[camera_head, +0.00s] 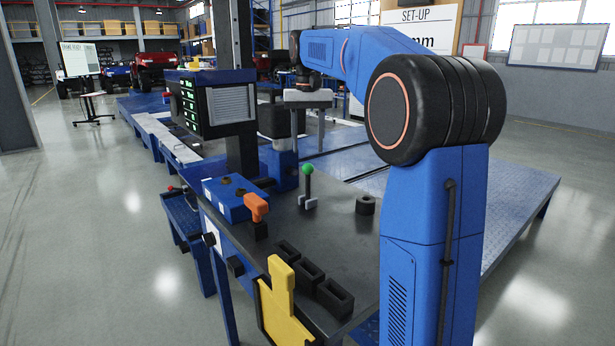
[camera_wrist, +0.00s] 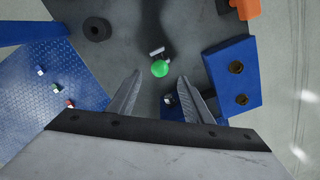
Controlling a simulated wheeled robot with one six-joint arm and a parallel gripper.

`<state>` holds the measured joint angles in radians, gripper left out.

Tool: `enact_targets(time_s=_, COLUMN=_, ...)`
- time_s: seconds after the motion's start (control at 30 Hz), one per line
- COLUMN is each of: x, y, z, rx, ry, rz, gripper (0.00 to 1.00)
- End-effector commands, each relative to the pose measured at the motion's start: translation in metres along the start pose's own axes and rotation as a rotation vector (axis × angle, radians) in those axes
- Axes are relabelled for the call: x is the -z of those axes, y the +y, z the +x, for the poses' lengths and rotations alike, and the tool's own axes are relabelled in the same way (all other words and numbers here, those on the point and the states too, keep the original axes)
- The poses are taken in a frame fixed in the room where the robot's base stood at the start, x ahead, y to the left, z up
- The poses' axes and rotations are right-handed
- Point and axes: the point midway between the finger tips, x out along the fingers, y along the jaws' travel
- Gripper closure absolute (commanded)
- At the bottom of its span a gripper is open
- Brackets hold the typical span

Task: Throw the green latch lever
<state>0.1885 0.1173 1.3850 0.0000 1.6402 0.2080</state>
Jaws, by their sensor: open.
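The green latch lever (camera_head: 308,170) stands upright on the dark bench top, with a green ball knob on a thin stem and a small light grey base. In the wrist view its green knob (camera_wrist: 160,68) lies between and just beyond the fingertips, seen from above. My gripper (camera_wrist: 160,76) is open, and nothing is between its fingers. In the head view my gripper (camera_head: 308,98) hangs above and beyond the lever, pointing down and apart from the knob. Its fingertips are hard to make out there.
Black open boxes (camera_head: 335,297) and a yellow piece (camera_head: 284,305) are at the near edge. A display unit (camera_head: 211,101) stands behind, left.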

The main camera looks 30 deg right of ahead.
Motion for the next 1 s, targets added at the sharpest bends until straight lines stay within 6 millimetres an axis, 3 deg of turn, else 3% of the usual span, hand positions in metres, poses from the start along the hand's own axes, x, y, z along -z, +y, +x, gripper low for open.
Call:
enact_targets(time_s=0.5, x=0.000, y=0.000, z=0.087, rx=0.000, ry=-0.001, rz=0.000, gripper=0.54)
enact_targets(time_s=0.7, x=0.000, y=0.000, z=0.103, rx=0.000, ry=0.000, rz=0.000, gripper=0.54)
enact_targets(time_s=1.0, x=0.000, y=0.000, z=0.107, rx=0.000, ry=0.001, rz=0.000, gripper=0.54)
